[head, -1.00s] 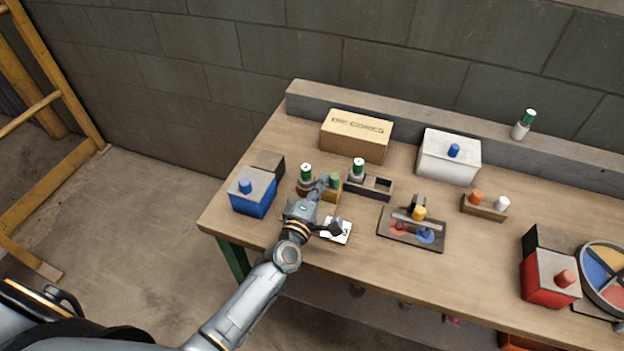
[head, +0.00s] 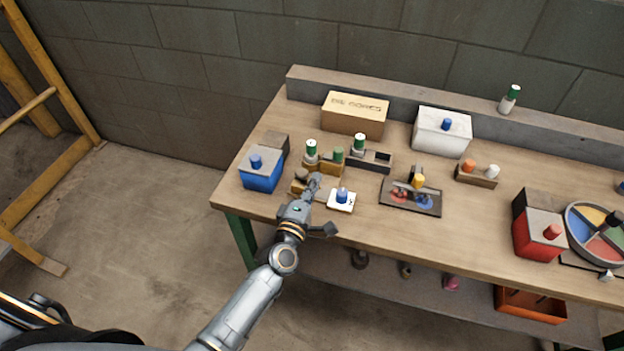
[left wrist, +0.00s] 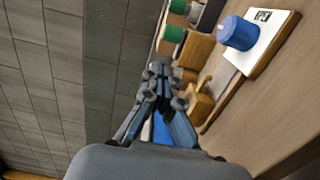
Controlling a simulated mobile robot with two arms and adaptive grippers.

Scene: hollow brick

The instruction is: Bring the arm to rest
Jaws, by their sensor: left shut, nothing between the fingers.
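My left arm reaches in from the lower left of the head view. My left gripper (head: 314,183) is over the front left part of the table, just left of a white card (head: 342,205) with a blue peg (head: 342,195) standing on it. In the left wrist view the gripper (left wrist: 162,70) is shut with nothing between its fingers. The card (left wrist: 268,48) and blue peg (left wrist: 238,32) lie to its right there, apart from it. A small wooden piece (left wrist: 200,104) is close beside the fingers. My right gripper is not in view.
A blue box (head: 262,175) stands left of the gripper. Behind it are green-topped bottles (head: 311,148) on wooden holders and a cardboard box (head: 355,115). A dark tray (head: 411,197), a red box (head: 538,240) and a colored wheel (head: 597,240) are to the right. The table front (head: 420,248) is bare.

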